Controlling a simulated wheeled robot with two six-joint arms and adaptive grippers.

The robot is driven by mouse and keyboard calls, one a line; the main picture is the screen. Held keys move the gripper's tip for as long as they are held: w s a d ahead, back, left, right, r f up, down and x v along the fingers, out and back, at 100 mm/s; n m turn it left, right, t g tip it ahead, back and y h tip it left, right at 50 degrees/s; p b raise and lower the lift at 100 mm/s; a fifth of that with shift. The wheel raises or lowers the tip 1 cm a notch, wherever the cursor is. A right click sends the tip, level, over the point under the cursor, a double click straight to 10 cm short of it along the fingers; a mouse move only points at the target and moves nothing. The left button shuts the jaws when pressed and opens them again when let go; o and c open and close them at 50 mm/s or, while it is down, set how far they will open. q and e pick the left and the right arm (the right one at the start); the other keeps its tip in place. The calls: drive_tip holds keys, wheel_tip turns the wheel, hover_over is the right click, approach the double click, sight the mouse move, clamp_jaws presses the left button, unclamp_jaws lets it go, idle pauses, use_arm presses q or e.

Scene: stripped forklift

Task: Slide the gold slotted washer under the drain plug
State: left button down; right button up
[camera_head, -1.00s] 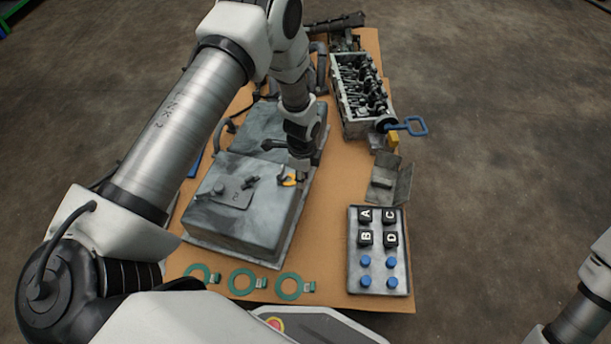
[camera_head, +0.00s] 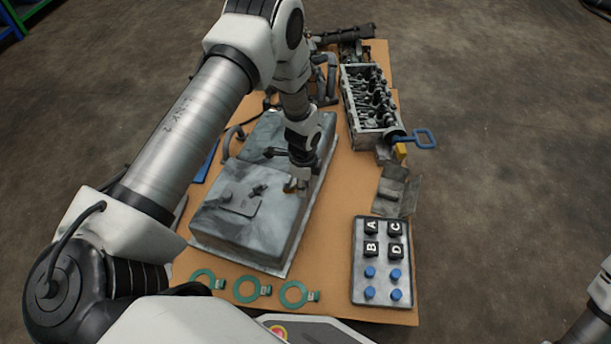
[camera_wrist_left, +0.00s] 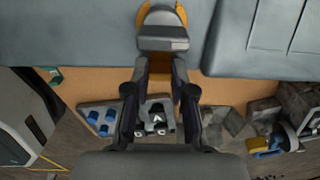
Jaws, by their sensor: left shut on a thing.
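My left gripper (camera_head: 298,184) is shut on the gold slotted washer (camera_head: 290,185), over the right part of the grey tank top. A small dark fitting (camera_head: 260,190) stands on the tank to the left of the washer. My right gripper is out of view.
The grey tank (camera_head: 240,228) fills the left of the brown table. Three green rings (camera_head: 246,289) lie along the front edge. A tray with lettered blocks and blue pegs (camera_head: 360,283) is front right. An engine block (camera_head: 347,92) with a blue handle (camera_head: 425,139) stands behind.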

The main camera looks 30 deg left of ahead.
use_arm(q)
drive_tip(key=c, duration=0.9)
unclamp_jaws()
wheel_tip(320, 180, up, 12)
